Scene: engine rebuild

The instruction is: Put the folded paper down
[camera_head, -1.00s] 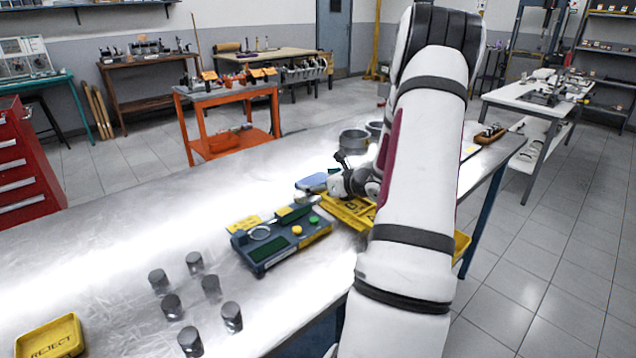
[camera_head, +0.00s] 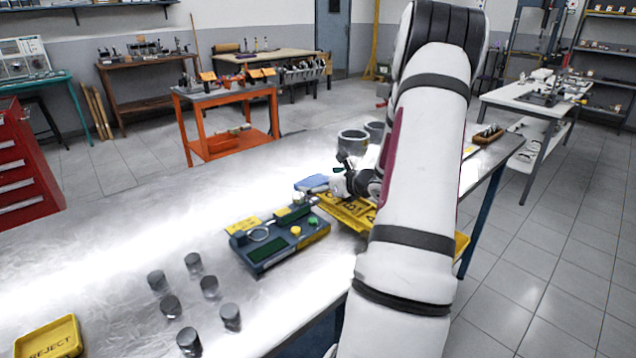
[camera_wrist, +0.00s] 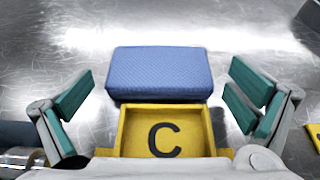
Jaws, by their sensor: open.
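The folded paper is a blue, finely patterned, flat block (camera_wrist: 160,73). It lies on the metal table just beyond a yellow tray marked C (camera_wrist: 124,132), close against its far edge; I cannot tell whether they touch. In the head view, the paper (camera_head: 312,183) shows partly, left of my wrist. My gripper (camera_wrist: 160,95) is open, with its green-padded fingers spread wide to the left and right of the paper and tray, clear of both. In the head view, my arm hides part of the yellow trays.
A dark gauge box with a green panel (camera_head: 268,254) stands left of the trays. Several dark cylinders (camera_head: 170,306) and a yellow REJECT tray (camera_head: 50,340) are nearer. Grey rings (camera_head: 353,140) stand behind. The left part of the table (camera_head: 100,240) is clear.

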